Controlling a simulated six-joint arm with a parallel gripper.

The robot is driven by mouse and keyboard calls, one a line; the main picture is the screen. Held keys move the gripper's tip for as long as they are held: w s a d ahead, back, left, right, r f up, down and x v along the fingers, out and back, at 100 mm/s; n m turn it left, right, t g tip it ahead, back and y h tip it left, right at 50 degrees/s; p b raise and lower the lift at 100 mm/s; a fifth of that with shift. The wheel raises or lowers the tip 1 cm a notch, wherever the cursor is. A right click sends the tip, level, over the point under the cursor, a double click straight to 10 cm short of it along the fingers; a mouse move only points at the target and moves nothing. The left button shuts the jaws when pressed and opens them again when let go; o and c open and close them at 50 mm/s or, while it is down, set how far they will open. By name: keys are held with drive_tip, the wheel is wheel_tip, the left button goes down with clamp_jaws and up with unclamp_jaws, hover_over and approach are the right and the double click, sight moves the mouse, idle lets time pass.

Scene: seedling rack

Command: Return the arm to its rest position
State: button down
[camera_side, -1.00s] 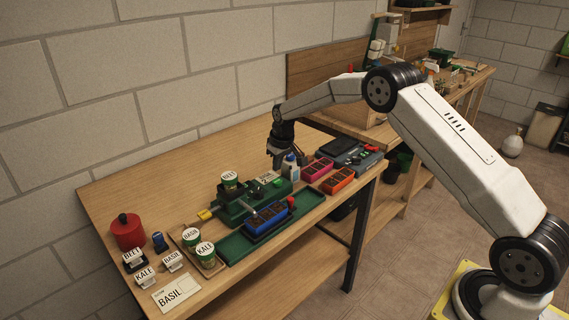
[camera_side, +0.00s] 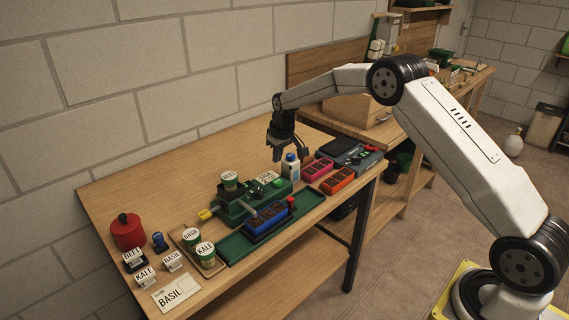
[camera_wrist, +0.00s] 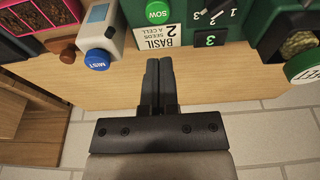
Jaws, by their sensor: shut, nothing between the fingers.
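The bottle's blue cap marked MIST (camera_wrist: 97,59) shows left of the fingers. My arm reaches in from the right of the side view.
A blue seed tray (camera_side: 266,217) sits on the green base. Pink (camera_side: 318,168) and orange (camera_side: 338,181) trays stand to the right. Labelled cups, stamps, a BASIL card (camera_side: 175,294) and a red canister (camera_side: 128,232) are at the left. The bench's back left is clear.

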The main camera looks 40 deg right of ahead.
drive_tip(key=s+a+r, duration=0.1)
drive_tip(key=s+a, duration=0.2)
drive_tip(key=s, duration=0.8)
drive_tip(key=s+a+r, duration=0.1)
drive_tip(key=s+a, duration=0.2)
drive_tip(key=s, duration=0.8)
drive_tip(key=s+a+r, duration=0.1)
drive_tip(key=s+a, duration=0.2)
drive_tip(key=s, duration=0.8)
drive_tip(key=shift+s+a, duration=0.15)
drive_tip(key=shift+a, duration=0.15)
